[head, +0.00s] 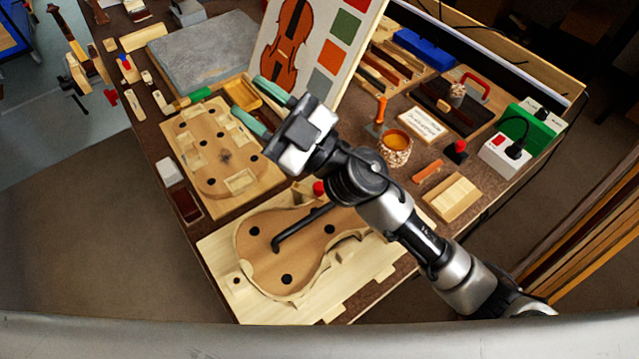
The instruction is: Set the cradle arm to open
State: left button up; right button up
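The cradle (225,262) is a pale wooden board at the bench's near side, with a violin-shaped brown form (262,245) on it. A black cradle arm (300,228) lies slantwise over the form, its bent lower end near the form's left side. Its upper end runs behind my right arm. A red knob (319,188) shows near that upper end; I cannot tell whether it belongs to the arm. My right gripper (252,101) has teal fingers spread apart. It is open and looks empty, beyond the cradle and above the bench. My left gripper is not in view.
A second wooden form (190,135) lies left of my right gripper. A violin picture panel (330,35) stands behind it. A pot (396,148), a wooden block (453,197) and a white socket box (503,155) stand to the right. A grey slab (200,50) lies at the back left.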

jog(key=s+a+f+n+g, duration=0.1)
jog(key=s+a+n+g, duration=0.2)
jog(key=a+n+g, duration=0.35)
jog(key=n+g+h, duration=0.3)
jog(key=h, duration=1.9)
send_near(319, 187)
jog(key=shift+w+m, duration=0.25)
jog(key=shift+w, duration=0.15)
jog(key=shift+f, duration=0.35)
notch_tip(319, 187, down, 10)
jog(key=shift+r+p, duration=0.1)
jog(key=shift+p, duration=0.8)
grip_shut()
